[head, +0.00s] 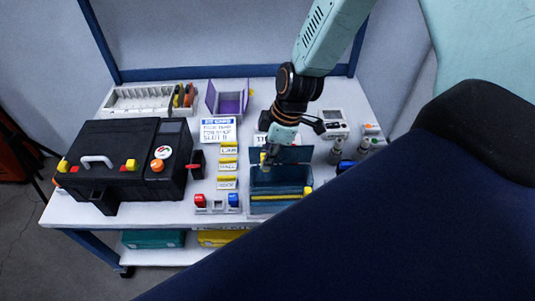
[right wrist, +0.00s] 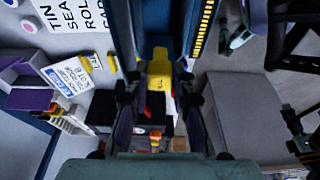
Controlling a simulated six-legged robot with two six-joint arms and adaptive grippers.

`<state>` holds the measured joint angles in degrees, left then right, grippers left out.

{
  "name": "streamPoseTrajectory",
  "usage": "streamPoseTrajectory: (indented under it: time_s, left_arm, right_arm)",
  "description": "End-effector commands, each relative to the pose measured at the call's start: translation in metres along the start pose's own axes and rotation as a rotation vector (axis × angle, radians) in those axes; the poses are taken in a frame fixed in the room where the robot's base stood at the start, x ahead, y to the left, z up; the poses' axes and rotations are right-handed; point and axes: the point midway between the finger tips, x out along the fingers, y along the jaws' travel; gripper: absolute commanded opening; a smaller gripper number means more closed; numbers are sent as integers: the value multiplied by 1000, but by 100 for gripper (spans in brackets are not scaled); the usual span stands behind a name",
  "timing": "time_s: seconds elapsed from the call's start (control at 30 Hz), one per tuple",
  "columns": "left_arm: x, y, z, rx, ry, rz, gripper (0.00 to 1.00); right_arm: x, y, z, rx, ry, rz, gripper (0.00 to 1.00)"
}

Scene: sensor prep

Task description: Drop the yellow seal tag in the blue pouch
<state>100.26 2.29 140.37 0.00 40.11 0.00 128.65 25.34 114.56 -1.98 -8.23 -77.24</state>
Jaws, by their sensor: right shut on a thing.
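The blue pouch (head: 281,179) is an open-topped box-like holder near the front of the white table, with its flap up at the back and a yellow strip along its front. My right gripper (head: 267,158) is over the pouch's left side, pointing down. It is shut on the yellow seal tag (right wrist: 157,84), which shows between the fingers (right wrist: 158,92) in the right wrist view. A bit of yellow also shows at the fingertips in the head view. Whether the tag's lower end is inside the pouch's opening is hard to tell. My left gripper is not in view.
A black case (head: 125,160) stands at the left, with a white divided tray (head: 140,99) behind it. A purple box (head: 228,101), a sign card (head: 218,130) and yellow labels are mid-table. A red and blue part holder (head: 217,205) sits left of the pouch. A large dark blue shape covers the lower right.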

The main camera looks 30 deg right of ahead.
Motion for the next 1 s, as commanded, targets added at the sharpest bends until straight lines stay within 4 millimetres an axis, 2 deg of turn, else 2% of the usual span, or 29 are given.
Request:
streamPoseTrajectory:
  time_s: [0.03,0.07,0.37,0.67,0.8,1.0]
  left_arm:
    - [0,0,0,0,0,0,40]
    - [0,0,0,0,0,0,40]
    - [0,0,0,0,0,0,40]
    - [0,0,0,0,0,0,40]
    - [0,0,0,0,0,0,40]
    - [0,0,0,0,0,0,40]
  right_arm:
    - [0,0,0,0,0,0,11]
    - [-1,0,0,0,0,0,25]
    - [0,0,0,0,0,1,50]
    - [-1,1,-1,-1,1,3,49]
    - [-1,1,-1,0,1,3,61]
    - [-1,1,-1,0,1,3,62]
